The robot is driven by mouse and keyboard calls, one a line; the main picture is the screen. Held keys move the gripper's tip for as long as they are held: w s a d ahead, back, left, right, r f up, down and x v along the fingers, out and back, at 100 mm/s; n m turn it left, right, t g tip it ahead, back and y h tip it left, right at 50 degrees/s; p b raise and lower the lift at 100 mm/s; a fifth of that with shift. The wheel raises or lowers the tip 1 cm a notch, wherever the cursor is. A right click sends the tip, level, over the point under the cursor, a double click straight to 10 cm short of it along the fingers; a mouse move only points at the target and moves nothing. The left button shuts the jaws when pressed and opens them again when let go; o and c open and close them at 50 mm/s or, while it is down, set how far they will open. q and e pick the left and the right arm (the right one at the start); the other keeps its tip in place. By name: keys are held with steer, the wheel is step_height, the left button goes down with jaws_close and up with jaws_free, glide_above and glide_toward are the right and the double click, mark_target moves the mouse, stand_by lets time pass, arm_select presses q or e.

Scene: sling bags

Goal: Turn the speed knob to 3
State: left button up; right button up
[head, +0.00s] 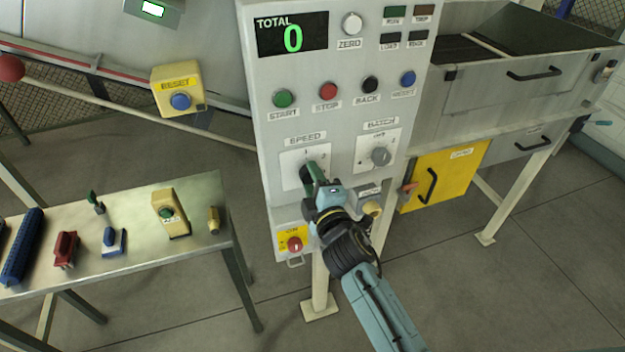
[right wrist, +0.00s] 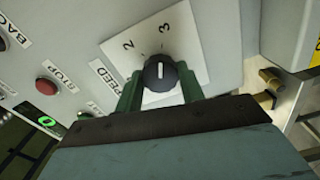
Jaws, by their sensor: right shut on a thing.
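The speed knob (right wrist: 160,75) is black and round with a white pointer line, on a white dial plate (right wrist: 193,48) marked 2 and 3 in the right wrist view. Its line points up in that view, at or very near the 3. My right gripper (head: 312,180) reaches the SPEED plate (head: 293,158) on the grey panel; it also shows in the right wrist view (right wrist: 160,88). Its green fingers are shut on the knob, one on each side. My left gripper is out of view.
The batch knob (head: 381,156) is close right of the speed dial. Start (head: 283,98) and stop (head: 328,90) buttons are above; a red ON switch (head: 295,244) is below. The display (head: 291,36) reads 0. A table (head: 130,262) with small items stands left.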

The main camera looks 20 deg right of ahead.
steer(key=shift+m, duration=0.5)
steer(key=o, duration=1)
steer(key=shift+c, duration=0.2)
steer(key=s+b, duration=0.1)
steer(key=s, duration=1.2)
steer(key=shift+s+d+b, duration=0.2)
steer(key=shift+s+b, duration=0.05)
steer(key=shift+b, duration=0.1)
steer(key=s+f+m+g+b, duration=0.2)
steer(key=s+f+g, duration=0.1)
steer(key=f, duration=1)
steer(key=s+f+m+g+b, duration=0.2)
steer(key=s+f+g, duration=0.1)
steer(key=f, duration=1)
steer(key=s+f+m+g+b, duration=0.1)
steer(key=s+f+g+b, duration=0.2)
steer(key=f, duration=1)
steer(key=s+d+f+m+g+b, duration=0.1)
steer(key=s+d+f+m+g, duration=0.3)
steer(key=s+f, duration=0.7)
steer(key=s+d+f+m+g+b, duration=0.2)
steer(key=s+f, duration=0.8)
steer(key=s, duration=0.6)
steer(key=d+m+g, duration=0.1)
steer(key=d+g, duration=0.1)
steer(key=d, duration=0.1)
steer(key=shift+f+m+h, duration=0.3)
steer(key=shift+f+m, duration=0.1)
